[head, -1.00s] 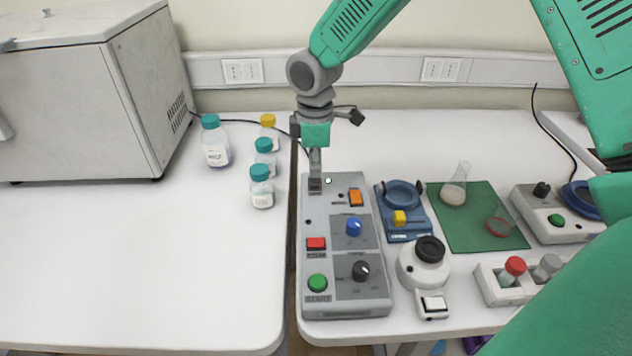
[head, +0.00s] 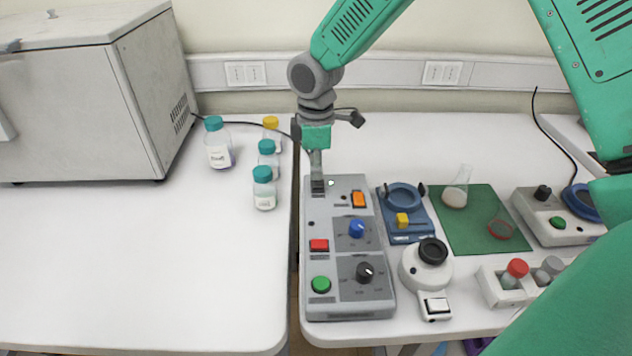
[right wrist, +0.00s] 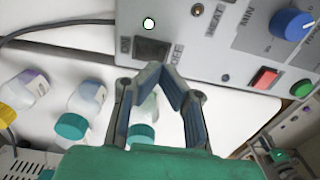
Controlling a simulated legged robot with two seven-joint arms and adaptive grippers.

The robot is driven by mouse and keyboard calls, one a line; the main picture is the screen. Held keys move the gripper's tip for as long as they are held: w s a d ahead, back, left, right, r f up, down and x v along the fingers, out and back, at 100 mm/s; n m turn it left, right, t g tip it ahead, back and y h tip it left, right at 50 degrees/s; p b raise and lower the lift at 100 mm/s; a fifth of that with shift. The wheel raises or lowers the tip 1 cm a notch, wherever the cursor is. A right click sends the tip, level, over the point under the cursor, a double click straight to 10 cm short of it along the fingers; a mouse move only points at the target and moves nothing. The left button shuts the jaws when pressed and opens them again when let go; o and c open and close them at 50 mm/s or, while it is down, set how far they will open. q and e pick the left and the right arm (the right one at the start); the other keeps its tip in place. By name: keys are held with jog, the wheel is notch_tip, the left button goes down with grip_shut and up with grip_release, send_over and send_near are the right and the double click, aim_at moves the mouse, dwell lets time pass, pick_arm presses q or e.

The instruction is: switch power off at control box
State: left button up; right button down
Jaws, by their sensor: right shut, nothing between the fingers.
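The grey control box (head: 337,304) lies on the right table near its left edge. Its dark power switch (right wrist: 152,49), with ON and OFF lettering beside it, is in the upper part of the right wrist view. A small pale indicator lamp (head: 331,183) beside the switch looks lit; it also shows in the right wrist view (right wrist: 149,23). My right gripper (head: 317,180) points down at the box's far left corner, over the switch, and partly hides it in the head view. In the right wrist view its fingertips (right wrist: 157,70) meet just beside the switch, empty. Contact cannot be told. My left gripper is out of view.
The box also carries an orange switch (head: 359,199), a blue knob (head: 357,229), a red button (head: 319,245) and a green button (head: 320,284). Capped bottles (head: 264,190) stand to the left. A blue device (head: 421,226) sits close on the right.

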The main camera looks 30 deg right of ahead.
aim_at(318, 183)
jog(key=shift+a, duration=0.1)
jog(key=shift+d+f, duration=0.35)
jog(key=shift+d, duration=0.2)
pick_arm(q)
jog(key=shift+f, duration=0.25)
pick_arm(e)
jog(key=shift+a+f, duration=0.2)
jog(key=shift+a, duration=0.2)
jog(key=shift+f, duration=0.15)
pick_arm(q)
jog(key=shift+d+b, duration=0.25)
jog(key=shift+b, duration=0.05)
pick_arm(e)
jog(key=shift+d+f, duration=0.3)
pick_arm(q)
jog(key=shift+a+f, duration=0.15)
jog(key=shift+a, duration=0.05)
pick_arm(e)
jog(key=shift+a+f, duration=0.2)
